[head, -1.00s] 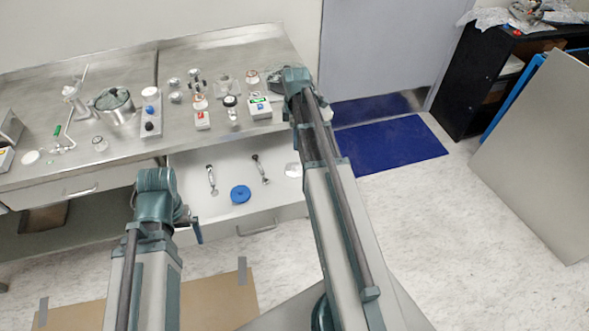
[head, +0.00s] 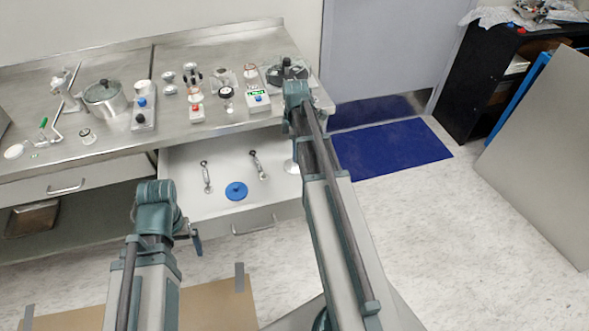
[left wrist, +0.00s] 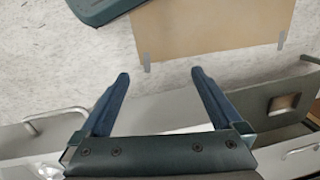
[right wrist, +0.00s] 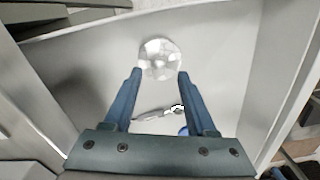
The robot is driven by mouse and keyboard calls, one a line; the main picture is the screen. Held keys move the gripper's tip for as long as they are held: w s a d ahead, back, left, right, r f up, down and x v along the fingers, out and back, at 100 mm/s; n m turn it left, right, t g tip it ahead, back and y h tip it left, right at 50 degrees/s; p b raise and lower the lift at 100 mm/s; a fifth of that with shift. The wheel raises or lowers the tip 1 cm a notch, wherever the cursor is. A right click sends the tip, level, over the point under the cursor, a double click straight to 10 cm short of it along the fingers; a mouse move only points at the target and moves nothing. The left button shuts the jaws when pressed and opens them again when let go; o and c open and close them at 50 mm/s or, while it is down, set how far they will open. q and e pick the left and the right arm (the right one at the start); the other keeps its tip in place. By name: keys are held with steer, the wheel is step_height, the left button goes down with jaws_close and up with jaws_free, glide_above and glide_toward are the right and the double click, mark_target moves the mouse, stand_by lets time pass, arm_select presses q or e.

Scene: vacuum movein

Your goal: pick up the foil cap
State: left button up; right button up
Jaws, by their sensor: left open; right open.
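The foil cap (right wrist: 160,60) is a round, shiny, crinkled silver disc on the white drawer floor in the right wrist view. In the head view a pale piece of it (head: 291,167) shows beside my right arm, which hides the rest. My right gripper (right wrist: 160,74) is open and empty, with its fingertips either side of the cap's near edge in the picture. I cannot tell its height above the cap. My left gripper (left wrist: 160,74) is open and empty over the floor in front of the counter; one blue finger shows in the head view.
The open drawer (head: 185,170) also holds a blue disc (head: 236,191) and two metal-handled tools, (head: 206,178) and (head: 257,164). Drawer walls flank my right gripper. The steel counter (head: 60,155) above carries a pot (head: 105,100) and several small devices. A blue mat (head: 390,150) lies right.

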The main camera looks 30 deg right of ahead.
mark_target(295, 165)
steer(key=shift+f, duration=0.1)
step_height(295, 165, down, 5)
steer(key=b, duration=0.5)
steer(key=shift+w+a, duration=0.1)
steer(key=shift+a, duration=0.05)
jaws_close()
